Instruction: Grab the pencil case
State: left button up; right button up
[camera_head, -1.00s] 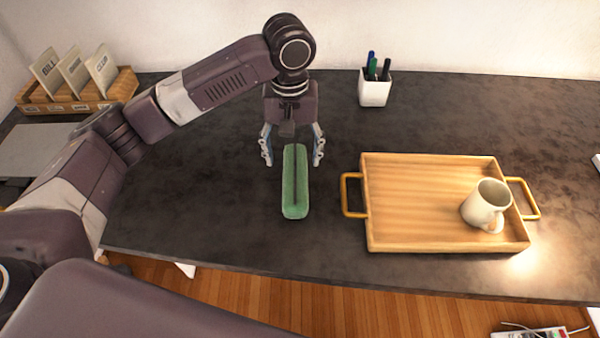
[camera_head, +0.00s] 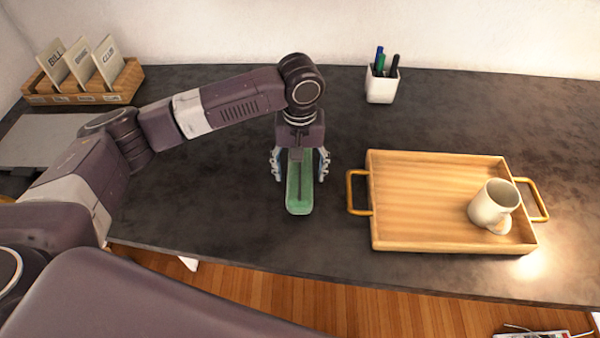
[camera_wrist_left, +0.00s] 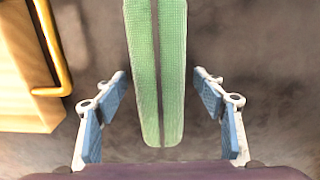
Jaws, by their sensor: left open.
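The pencil case (camera_head: 299,198) is long, green and has a dark line along its middle. It lies on the dark desk, pointing towards the front edge. My left gripper (camera_head: 300,172) is over its far part, with one finger on each side. In the left wrist view the pencil case (camera_wrist_left: 158,70) runs between the two blue-padded fingers of the left gripper (camera_wrist_left: 160,95). A gap shows on both sides, so the gripper is open. The far end of the case is partly hidden under the gripper in the head view. My right gripper is not in view.
A wooden tray (camera_head: 420,241) with brass handles stands right of the case and holds a white mug (camera_head: 492,205). A white pen cup (camera_head: 381,87) stands at the back. A wooden card holder (camera_head: 90,97) is at the back left. The desk before the case is clear.

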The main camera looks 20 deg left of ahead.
pick_arm(q)
jog(key=shift+c, duration=0.7)
jog(key=c, duration=1.2)
jog(key=shift+c, duration=0.2)
